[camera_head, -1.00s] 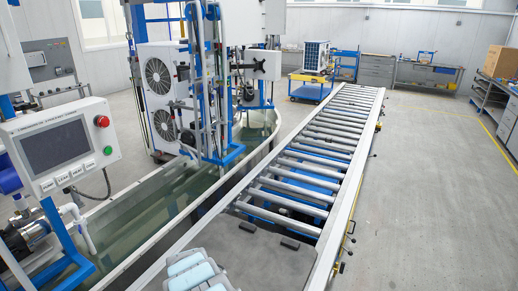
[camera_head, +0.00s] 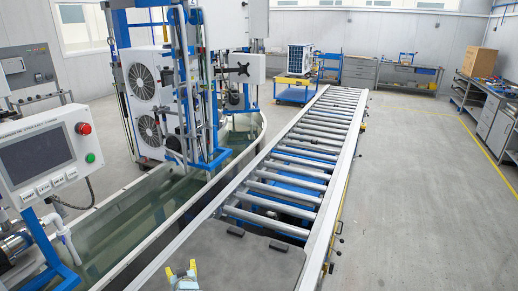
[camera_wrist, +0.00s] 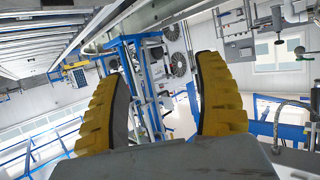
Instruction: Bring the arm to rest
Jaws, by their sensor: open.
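My gripper (camera_head: 183,274) shows only in part at the bottom edge of the head view, in front of the grey plate at the near end of the roller conveyor (camera_head: 290,178). In the wrist view my gripper (camera_wrist: 162,75) has its two yellow ribbed fingers spread wide apart. Nothing is between them. The wrist view is turned over, with the conveyor rollers (camera_wrist: 45,45) at the upper left. Most of my arm is out of the head view.
A control panel (camera_head: 40,155) with red and green buttons stands at the left. A water tank (camera_head: 150,215) runs along the conveyor's left side, with a blue frame and fan unit (camera_head: 143,90) behind. A blue cart (camera_head: 298,93) stands at the far end. The right floor is clear.

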